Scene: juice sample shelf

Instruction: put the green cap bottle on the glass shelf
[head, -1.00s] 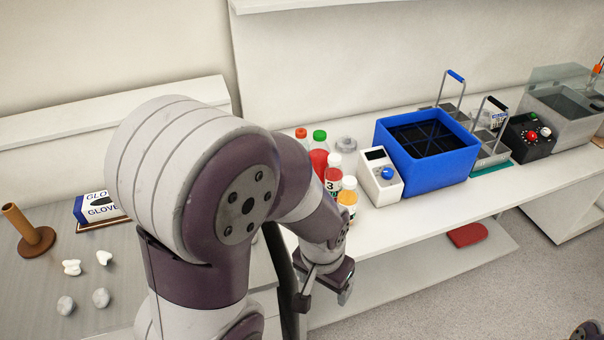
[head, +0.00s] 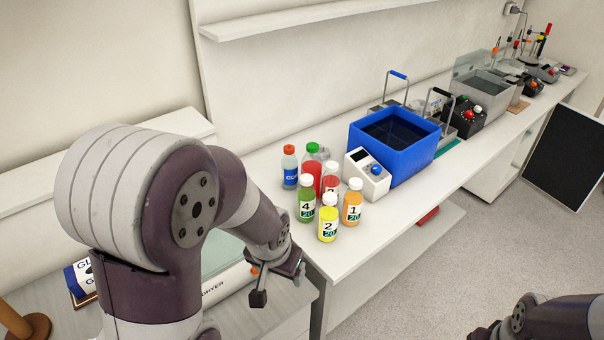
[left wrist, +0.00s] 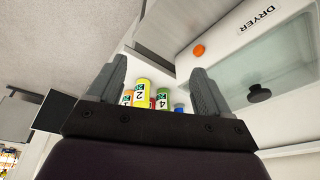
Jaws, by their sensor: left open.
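The green cap bottle (head: 312,172) holds red liquid and stands upright at the back of a bottle group on the white bench; other bottles partly hide it. My left gripper (head: 278,286) is open and empty, in front of the bench's near left corner, apart from the bottles. In the left wrist view its two fingers (left wrist: 160,88) stand wide apart, with several bottles beyond them. The green cap cannot be made out there. A pale wall shelf (head: 320,18) runs above the bench; I cannot tell whether it is glass.
A yellow bottle (head: 328,218), an orange bottle (head: 352,203) and a green-liquid bottle (head: 306,199) stand in front. An orange-capped bottle (head: 290,167) is to the left. A white device (head: 367,174) and blue bin (head: 398,144) stand right. A dryer (head: 228,275) lies below my left arm.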

